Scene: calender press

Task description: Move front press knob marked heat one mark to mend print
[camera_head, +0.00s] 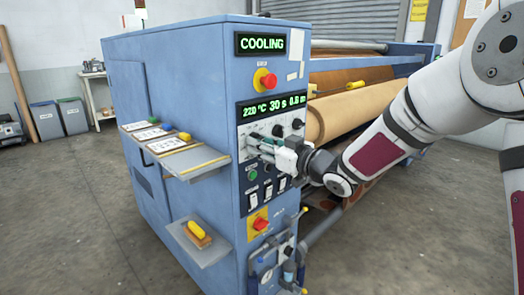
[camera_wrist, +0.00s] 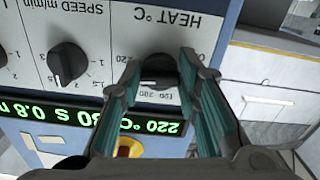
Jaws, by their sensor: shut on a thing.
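The heat knob (camera_wrist: 156,72) is black and round, on a white panel with the label HEAT °C, upside down in the wrist view. My gripper (camera_wrist: 160,66) has its two teal-padded fingers on either side of it and is shut on it. The fingers hide part of the dial scale, so I cannot tell which mark the knob points at. In the head view my gripper (camera_head: 258,145) is at the press's front panel and covers the heat knob. The green display (camera_head: 272,106) reads 220 °C, 30 s and 0.8 m.
The speed knob (camera_wrist: 68,62) sits beside the heat knob. A red stop button (camera_head: 264,80) and a COOLING display (camera_head: 262,43) are above. Switches and a red rotary switch (camera_head: 259,223) are below. A shelf with cards (camera_head: 178,155) juts out left of my gripper.

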